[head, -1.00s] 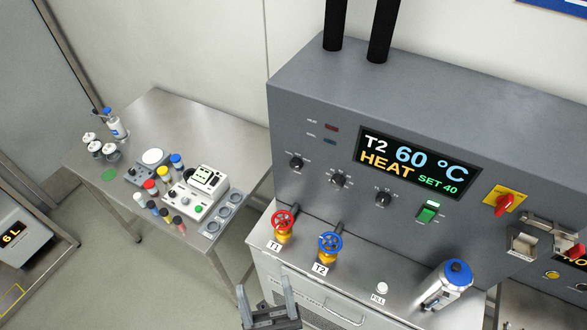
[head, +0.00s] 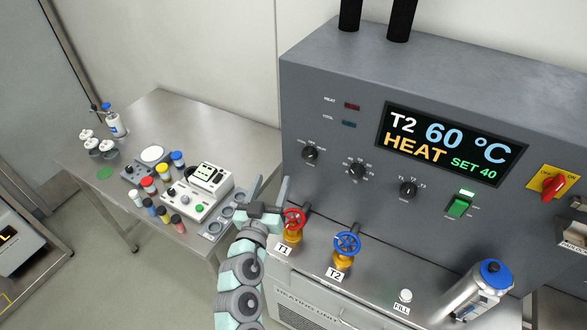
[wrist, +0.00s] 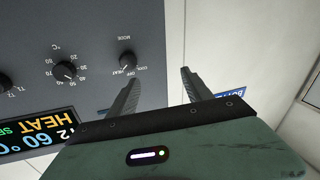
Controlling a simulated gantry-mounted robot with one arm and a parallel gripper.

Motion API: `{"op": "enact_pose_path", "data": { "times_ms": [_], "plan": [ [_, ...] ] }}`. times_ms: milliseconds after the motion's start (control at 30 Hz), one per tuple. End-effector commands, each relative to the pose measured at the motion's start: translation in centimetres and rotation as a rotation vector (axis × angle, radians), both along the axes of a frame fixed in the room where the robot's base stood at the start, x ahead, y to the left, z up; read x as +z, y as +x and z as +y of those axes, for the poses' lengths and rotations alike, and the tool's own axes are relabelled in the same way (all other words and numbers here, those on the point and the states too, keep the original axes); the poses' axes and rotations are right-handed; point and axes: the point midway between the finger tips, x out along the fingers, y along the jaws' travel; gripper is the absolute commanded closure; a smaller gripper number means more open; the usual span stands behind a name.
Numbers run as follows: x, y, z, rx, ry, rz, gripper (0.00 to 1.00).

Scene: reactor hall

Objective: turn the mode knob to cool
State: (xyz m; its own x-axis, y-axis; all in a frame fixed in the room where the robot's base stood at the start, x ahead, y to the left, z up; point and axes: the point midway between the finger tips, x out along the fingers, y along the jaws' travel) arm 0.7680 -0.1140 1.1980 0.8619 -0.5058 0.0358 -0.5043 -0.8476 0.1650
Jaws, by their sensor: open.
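The mode knob (head: 310,154) is the leftmost dark knob on the grey panel. In the wrist view the mode knob (wrist: 127,60) has HEAT, OFF and COOL marks around it; its pointer seems to be on the HEAT side. The display (head: 450,145) reads T2 60 °C, HEAT, SET 40. My gripper (head: 270,183) is open and empty, below and left of the knob, beside the red valve. In the wrist view the jaws of my gripper (wrist: 160,77) are apart, with the knob left of them and nothing between them.
The red valve (head: 293,220) and blue valve (head: 347,244) stand on the ledge below the panel. A setpoint knob (head: 357,170) and another knob (head: 408,190) sit to the right. A steel table (head: 165,105) with bottles and instruments stands left.

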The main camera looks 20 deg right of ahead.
Motion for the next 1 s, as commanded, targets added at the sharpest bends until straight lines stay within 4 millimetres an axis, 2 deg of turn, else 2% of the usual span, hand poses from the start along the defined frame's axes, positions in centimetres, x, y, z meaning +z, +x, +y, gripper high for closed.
{"op": "enact_pose_path", "data": {
  "times_ms": [33,100,200,300,467,800,1000],
  "plan": [
    [0.0,-0.6,-1.5,-0.064,0.019,-0.004,0.42],
    [0.3,-1.4,-3.3,-0.139,0.042,-0.005,0.42],
    [0.5,-2.3,-4.7,-0.202,0.063,-0.007,0.42],
    [0.7,-2.3,-5.5,-0.223,0.071,-0.006,0.42],
    [0.7,-0.7,-7.0,-0.221,0.067,-0.003,0.42],
    [0.8,3.7,-11.0,-0.219,0.067,-0.004,0.42],
    [0.5,5.0,-12.1,-0.217,0.067,-0.003,0.42]
  ]
}}
